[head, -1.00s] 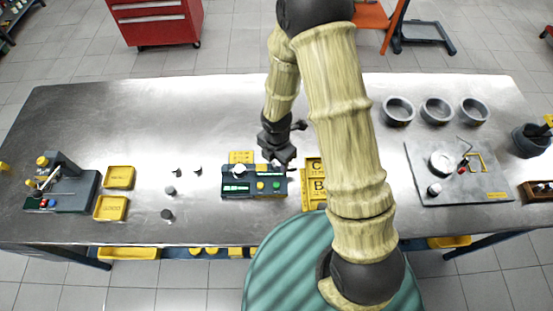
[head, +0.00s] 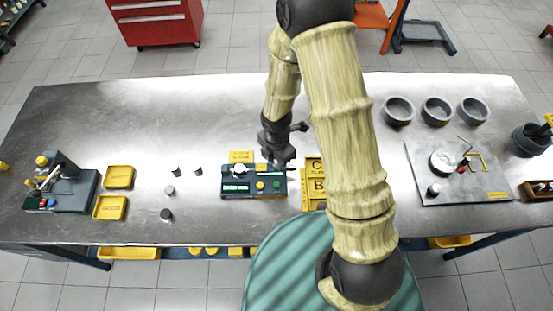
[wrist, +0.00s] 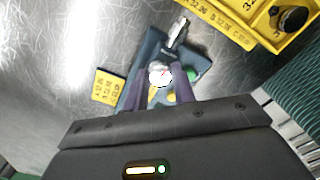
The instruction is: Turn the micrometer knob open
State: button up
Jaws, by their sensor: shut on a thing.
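The micrometer station (head: 232,194) stands at the front middle of the bench. It has a dark base, a green display strip, a pale round part at its left, and yellow and green buttons. My gripper (head: 281,165) is at its right half, pointing down. In the wrist view, my gripper's fingers (wrist: 162,88) are shut on a white, round-looking knob (wrist: 160,73) with a small red mark. A silver cylinder (wrist: 178,32) sticks out beyond it. The fingers hide part of the base. In the head view my gripper hides the knob.
Yellow lettered trays (head: 313,192) stand close to the right of the station, and a yellow label (head: 241,156) lies behind it. Small dark and grey cylinders (head: 166,215) and yellow trays (head: 110,208) are to the left. A grey plate (head: 470,195) lies right.

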jog(key=m+b, duration=0.1)
jog(key=m, duration=0.2)
jog(key=m+b, duration=0.1)
jog(key=m, duration=0.3)
jog(key=m+b, duration=0.2)
jog(key=m, duration=0.4)
jog(key=shift+m, duration=0.3)
jog(key=m+b, duration=0.1)
jog(key=m, duration=0.3)
jog(key=shift+m, duration=0.3)
jog(key=m, duration=0.4)
jog(key=shift+w+r+m+b, duration=0.1)
jog(key=shift+m+b, duration=0.25)
jog(key=shift+m, duration=0.05)
jog(key=o, duration=1)
